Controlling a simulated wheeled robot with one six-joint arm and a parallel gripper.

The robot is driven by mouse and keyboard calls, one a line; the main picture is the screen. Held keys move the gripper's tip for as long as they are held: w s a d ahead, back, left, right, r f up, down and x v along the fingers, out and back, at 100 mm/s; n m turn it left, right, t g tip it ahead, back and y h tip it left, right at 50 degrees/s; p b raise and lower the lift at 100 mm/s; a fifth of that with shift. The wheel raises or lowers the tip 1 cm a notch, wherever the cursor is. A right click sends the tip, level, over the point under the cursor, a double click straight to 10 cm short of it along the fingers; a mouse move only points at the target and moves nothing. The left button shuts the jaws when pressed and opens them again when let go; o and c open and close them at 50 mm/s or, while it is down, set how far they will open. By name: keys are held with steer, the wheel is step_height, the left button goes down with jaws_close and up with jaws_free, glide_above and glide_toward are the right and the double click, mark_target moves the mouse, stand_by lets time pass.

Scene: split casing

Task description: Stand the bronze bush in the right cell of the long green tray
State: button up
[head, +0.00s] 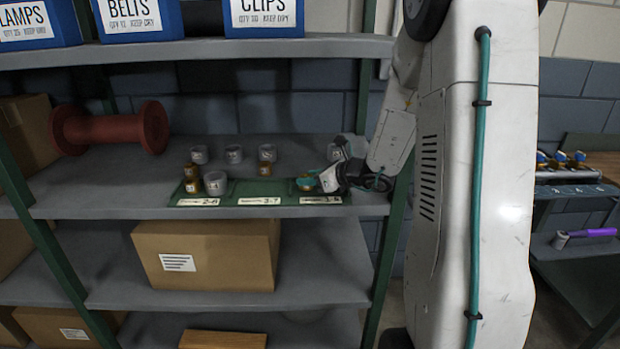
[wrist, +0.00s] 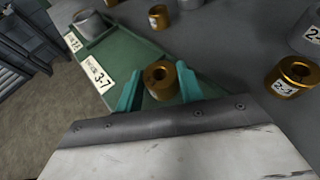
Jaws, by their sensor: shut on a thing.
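The bronze bush (head: 306,183) is at the right cell of the long green tray (head: 243,190), on the middle shelf. In the wrist view the bush (wrist: 160,80) stands upright, hole up, between the teal fingers of my gripper (wrist: 158,92), which is shut on it. Green tray surface (wrist: 130,42) shows beyond it. I cannot tell whether its bottom touches the cell floor. My gripper (head: 318,182) comes in from the right in the head view and partly hides the right cell.
The tray's left cell holds a grey ring (head: 215,184); bronze pieces (head: 192,186) stand by it. The middle cell looks empty. Grey rings (head: 234,154) and bronze bushes (head: 267,153) stand behind the tray. A red spool (head: 108,128) lies at left. A shelf post (head: 385,245) stands at right.

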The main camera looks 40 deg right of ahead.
steer(key=shift+f, duration=0.1)
steer(key=o, duration=1.2)
steer(key=shift+f, duration=0.1)
